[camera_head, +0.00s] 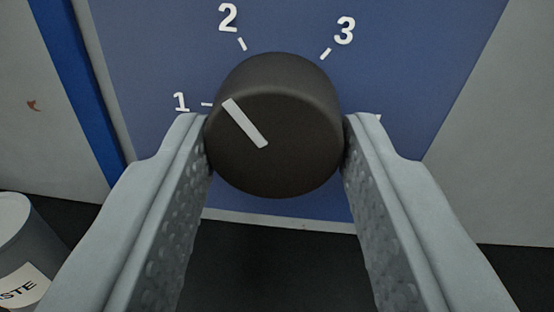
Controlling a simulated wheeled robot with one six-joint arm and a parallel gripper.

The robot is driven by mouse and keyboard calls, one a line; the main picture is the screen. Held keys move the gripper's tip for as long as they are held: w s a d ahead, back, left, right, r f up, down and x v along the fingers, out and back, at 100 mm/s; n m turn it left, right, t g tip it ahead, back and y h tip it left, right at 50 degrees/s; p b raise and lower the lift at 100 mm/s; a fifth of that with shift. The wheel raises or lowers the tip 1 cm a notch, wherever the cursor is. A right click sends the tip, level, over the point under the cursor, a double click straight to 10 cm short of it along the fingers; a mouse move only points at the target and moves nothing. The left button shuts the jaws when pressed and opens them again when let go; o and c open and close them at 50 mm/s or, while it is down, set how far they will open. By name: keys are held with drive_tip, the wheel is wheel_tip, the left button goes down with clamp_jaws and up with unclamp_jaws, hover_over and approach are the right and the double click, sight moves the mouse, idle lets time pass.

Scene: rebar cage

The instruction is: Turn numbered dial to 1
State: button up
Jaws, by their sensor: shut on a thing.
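The numbered dial (270,130) is a round, dark knob with a pale pointer line, mounted on a blue panel (400,60). White numbers stand around it: 1 (181,102) at the left, 2 (228,17) at the upper left and 3 (345,30) at the upper right, each with a tick. The pointer line (244,123) slants to the upper left; its outer end lies near the tick of 1, a little above it. My gripper (276,140) is shut on the knob, one finger on its left side and one on its right. A fourth mark at the right is mostly hidden by the right finger.
A grey bin (22,240) with a white label ending in "STE" stands at the lower left. A blue upright strip (75,80) runs left of the panel. Pale wall lies on both sides, and the floor below is dark.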

drive_tip(key=n, duration=0.9)
drive_tip(key=shift+r+n+h, duration=0.1)
drive_tip(key=shift+n+h, duration=0.2)
idle(0.5)
drive_tip(key=o, duration=1)
drive_tip(key=shift+c, duration=0.2)
drive_tip(key=s, duration=1.7)
drive_tip(key=shift+s+d+r, duration=0.2)
drive_tip(key=shift+d+r, duration=0.1)
drive_tip(key=shift+r, duration=0.15)
